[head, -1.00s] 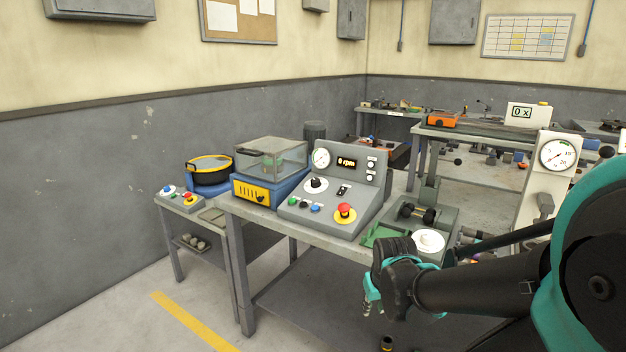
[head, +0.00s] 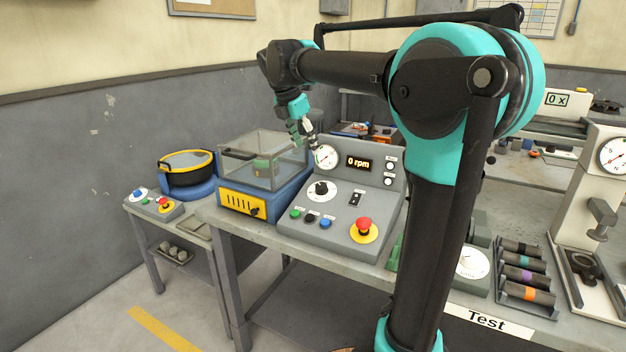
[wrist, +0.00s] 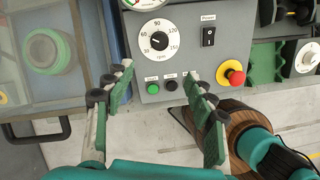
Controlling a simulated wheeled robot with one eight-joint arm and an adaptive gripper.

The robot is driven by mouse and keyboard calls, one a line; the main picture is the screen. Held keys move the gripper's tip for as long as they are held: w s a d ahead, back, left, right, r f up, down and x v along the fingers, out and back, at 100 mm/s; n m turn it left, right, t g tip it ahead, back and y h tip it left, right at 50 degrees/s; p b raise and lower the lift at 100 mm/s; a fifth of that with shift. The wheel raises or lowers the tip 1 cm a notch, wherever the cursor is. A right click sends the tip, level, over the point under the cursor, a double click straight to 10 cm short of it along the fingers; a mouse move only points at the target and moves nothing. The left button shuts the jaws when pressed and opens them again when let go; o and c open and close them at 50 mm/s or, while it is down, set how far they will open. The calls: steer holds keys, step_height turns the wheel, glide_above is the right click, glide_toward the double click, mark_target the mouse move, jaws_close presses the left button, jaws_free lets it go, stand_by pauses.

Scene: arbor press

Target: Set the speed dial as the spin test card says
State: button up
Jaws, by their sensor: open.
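The speed dial (head: 321,189) is a black knob on a round white scale, on the sloping face of a grey control panel (head: 340,225). It also shows in the wrist view (wrist: 158,41), with scale numbers and "rpm" below; the pointer's exact setting is too small to read. The panel display (head: 358,163) reads 0 rpm. My gripper (head: 307,143) is above the panel, near its gauge in the head view. In the wrist view my gripper (wrist: 158,78) is open and empty, its fingers apart, with the dial between and beyond the fingertips. I cannot identify a spin test card.
The panel also bears a red emergency button (head: 363,229), a black power switch (wrist: 208,37) and small coloured buttons. A clear-lidded blue and yellow machine (head: 255,198) stands close on the left. A rack of banded cylinders (head: 524,292) and a "Test" label (head: 487,319) are at right.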

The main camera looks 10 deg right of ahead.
mark_target(320, 186)
steer(key=x, duration=1.7)
steer(key=shift+w+f, duration=0.1)
steer(key=c, duration=1.2)
steer(key=shift+o, duration=0.2)
